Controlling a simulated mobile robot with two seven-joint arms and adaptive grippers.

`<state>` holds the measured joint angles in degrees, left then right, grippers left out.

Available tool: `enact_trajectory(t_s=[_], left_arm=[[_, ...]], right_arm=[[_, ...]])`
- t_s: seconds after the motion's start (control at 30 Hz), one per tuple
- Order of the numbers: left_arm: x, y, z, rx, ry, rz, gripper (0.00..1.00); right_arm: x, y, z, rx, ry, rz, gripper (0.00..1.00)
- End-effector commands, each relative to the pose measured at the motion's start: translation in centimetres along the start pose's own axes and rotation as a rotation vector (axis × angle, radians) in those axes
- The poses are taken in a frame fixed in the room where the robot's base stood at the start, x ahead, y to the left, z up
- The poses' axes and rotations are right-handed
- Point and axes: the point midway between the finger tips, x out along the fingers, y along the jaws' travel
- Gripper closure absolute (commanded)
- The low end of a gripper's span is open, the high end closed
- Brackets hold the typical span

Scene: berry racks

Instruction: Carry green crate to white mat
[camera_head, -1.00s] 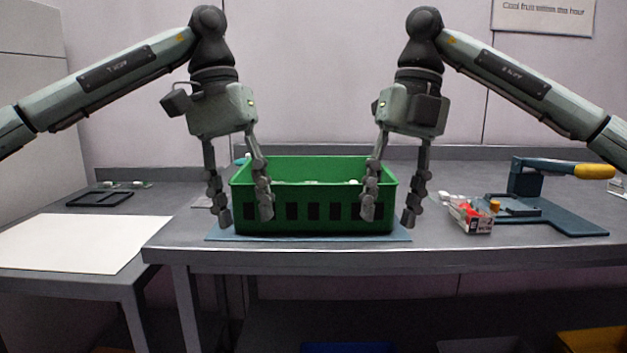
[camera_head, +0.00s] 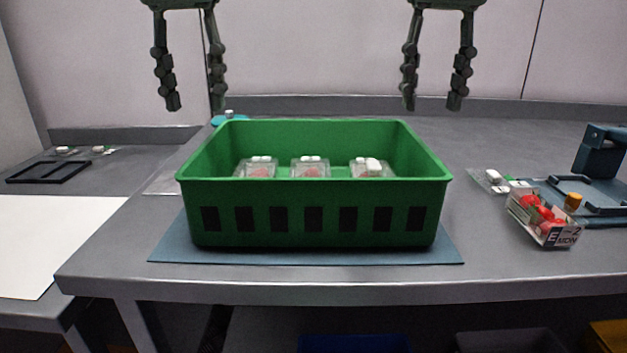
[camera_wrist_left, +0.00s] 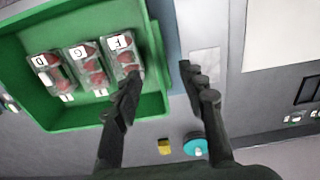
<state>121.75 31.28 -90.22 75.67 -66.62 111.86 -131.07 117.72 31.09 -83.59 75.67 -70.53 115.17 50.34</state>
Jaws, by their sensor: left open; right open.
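The green crate (camera_head: 315,188) stands on a blue mat on the main table in the head view, with several clear punnets of red berries inside. It also shows in the left wrist view (camera_wrist_left: 85,118). The white mat (camera_head: 50,235) lies on the lower table at the left; part of it shows in the left wrist view (camera_wrist_left: 285,35). My left gripper (camera_head: 194,106) is open and empty, above and to the left of the crate. My right gripper (camera_head: 432,106) is open and empty, above the crate's right side. Neither gripper touches the crate.
The blue mat (camera_head: 170,247) lies under the crate. A punnet of red fruit (camera_head: 543,222) and a blue device (camera_head: 600,170) stand at the right. A black frame (camera_head: 48,171) lies behind the white mat. A turquoise round item (camera_head: 229,117) is behind the crate.

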Motion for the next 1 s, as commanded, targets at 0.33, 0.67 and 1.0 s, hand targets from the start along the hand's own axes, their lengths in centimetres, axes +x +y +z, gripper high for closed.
enact_trajectory(t_s=[0.33, 0.67, 1.0], left_arm=[[4.2, -0.1, 0.0, 0.001, -0.002, -0.002, 0.59], [7.6, 0.0, 0.0, -0.001, -0.001, -0.001, 0.59], [7.8, 0.0, 0.0, 0.0, 0.0, 0.0, 0.61]], right_arm=[[4.3, 0.0, 0.0, -0.003, 0.006, 0.001, 0.59], [7.6, 0.0, 0.0, -0.001, 0.002, 0.001, 0.59], [7.8, 0.0, 0.0, 0.0, 0.0, 0.001, 0.61]])
